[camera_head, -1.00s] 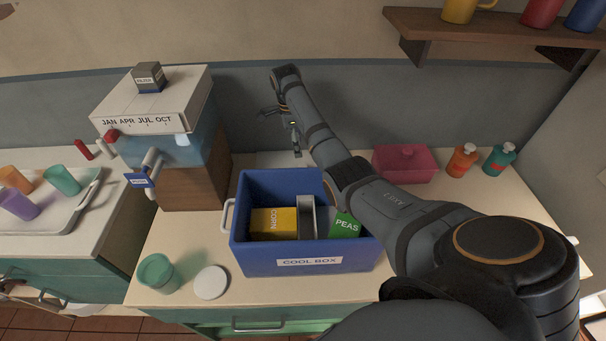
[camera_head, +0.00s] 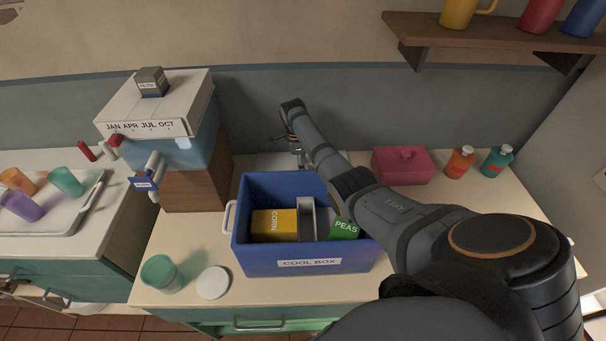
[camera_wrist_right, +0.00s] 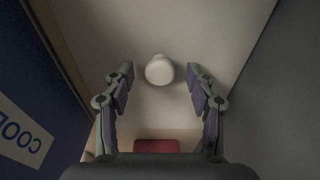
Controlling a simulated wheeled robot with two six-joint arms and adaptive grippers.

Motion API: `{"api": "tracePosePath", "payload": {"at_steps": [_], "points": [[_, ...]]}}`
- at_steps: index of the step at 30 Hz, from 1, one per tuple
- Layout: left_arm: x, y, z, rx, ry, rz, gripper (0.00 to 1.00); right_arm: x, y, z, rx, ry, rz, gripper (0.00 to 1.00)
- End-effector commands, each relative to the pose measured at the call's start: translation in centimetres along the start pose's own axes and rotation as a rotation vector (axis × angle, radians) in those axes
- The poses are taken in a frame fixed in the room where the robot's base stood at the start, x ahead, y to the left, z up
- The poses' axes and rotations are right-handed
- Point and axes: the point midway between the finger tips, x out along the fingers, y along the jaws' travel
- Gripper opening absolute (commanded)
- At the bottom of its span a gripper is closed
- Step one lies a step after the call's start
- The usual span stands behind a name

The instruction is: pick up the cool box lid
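The cool box (camera_head: 310,255) is blue and stands open on the counter, with a yellow corn pack (camera_head: 274,226) and a green peas pack (camera_head: 344,229) inside. The lid (camera_head: 262,162) appears as a pale flat panel behind the box, partly hidden by it and my arm. In the right wrist view the pale lid (camera_wrist_right: 180,30) has a round white knob (camera_wrist_right: 159,69). My right gripper (camera_wrist_right: 160,78) is open, its two fingers either side of the knob with gaps. It also shows behind the box (camera_head: 297,152). My left gripper is not in view.
A pink box (camera_head: 404,166), an orange bottle (camera_head: 459,163) and a teal bottle (camera_head: 497,161) stand at the right. A dispenser on a wooden block (camera_head: 196,178) is at the left. A green cup (camera_head: 160,273) and white disc (camera_head: 213,283) sit in front. A shelf (camera_head: 495,40) overhangs.

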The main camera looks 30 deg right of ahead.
Motion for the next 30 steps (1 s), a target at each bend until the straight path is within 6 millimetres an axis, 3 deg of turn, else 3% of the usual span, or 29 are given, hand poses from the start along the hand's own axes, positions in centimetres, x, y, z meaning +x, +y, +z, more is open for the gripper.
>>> {"api": "tracePosePath", "payload": {"at_steps": [1,12,25,30], "points": [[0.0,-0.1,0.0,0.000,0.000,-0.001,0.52,0.0,0.0,0.0,0.000,0.000,0.000,0.47],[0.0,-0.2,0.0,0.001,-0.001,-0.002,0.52,0.0,0.0,0.0,0.000,0.000,0.000,0.00],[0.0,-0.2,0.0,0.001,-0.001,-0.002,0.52,-0.2,-0.1,0.0,0.000,-0.001,-0.001,0.00],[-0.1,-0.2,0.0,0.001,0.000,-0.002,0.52,-1.5,-0.1,-0.1,0.001,-0.001,-0.004,0.00]]}}
